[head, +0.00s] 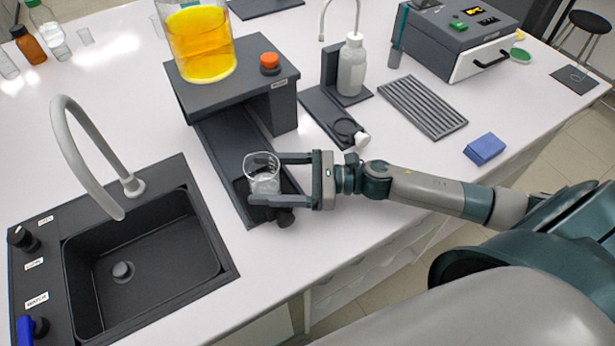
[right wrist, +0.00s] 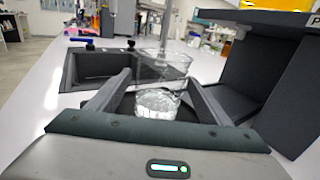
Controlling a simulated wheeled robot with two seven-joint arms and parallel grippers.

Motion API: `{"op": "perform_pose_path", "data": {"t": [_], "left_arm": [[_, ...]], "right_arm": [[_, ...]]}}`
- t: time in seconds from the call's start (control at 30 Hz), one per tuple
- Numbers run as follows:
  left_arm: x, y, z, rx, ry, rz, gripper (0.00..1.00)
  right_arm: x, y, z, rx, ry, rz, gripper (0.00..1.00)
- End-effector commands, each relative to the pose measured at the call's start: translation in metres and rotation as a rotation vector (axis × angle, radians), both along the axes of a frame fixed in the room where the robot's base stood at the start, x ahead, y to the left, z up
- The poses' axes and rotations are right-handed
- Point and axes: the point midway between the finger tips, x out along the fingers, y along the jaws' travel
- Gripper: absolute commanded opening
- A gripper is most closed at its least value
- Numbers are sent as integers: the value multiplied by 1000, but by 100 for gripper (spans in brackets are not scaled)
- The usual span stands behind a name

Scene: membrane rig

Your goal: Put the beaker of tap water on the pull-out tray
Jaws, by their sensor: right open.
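The clear glass beaker (head: 264,177) stands upright at the front end of the dark pull-out tray (head: 241,187), below the raised black stand. It holds clear liquid, and it also shows in the right wrist view (right wrist: 158,101). My right gripper (head: 257,181) reaches in from the right with one finger on each side of the beaker. Its fingers are open, and the beaker sits between them. The fingers and the beaker hide part of the tray. A dark knob (head: 285,218) shows at the tray's front. My left gripper is not in view.
A large vessel of orange liquid (head: 202,45) stands on the black stand (head: 235,80), beside an orange-red button (head: 270,62). The sink (head: 140,265) with its curved tap (head: 85,150) is at left. A white bottle (head: 352,66) and a ribbed rack (head: 423,106) are right.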

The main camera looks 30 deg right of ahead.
Motion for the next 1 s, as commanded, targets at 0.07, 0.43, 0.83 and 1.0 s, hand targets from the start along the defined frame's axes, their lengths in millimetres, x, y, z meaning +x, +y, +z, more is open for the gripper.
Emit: {"op": "perform_pose_path", "data": {"t": [0.07, 0.43, 0.83, 1.0], "left_arm": [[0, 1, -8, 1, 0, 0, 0], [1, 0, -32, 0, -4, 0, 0], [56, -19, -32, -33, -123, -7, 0], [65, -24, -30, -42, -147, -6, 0]], "right_arm": [[-6, -9, -5, -3, 1, -1, 72], [-32, -55, -4, -2, 1, 0, 72], [-51, -89, -1, 0, 0, 1, 72], [-53, -93, 0, -1, -1, 1, 72]]}}
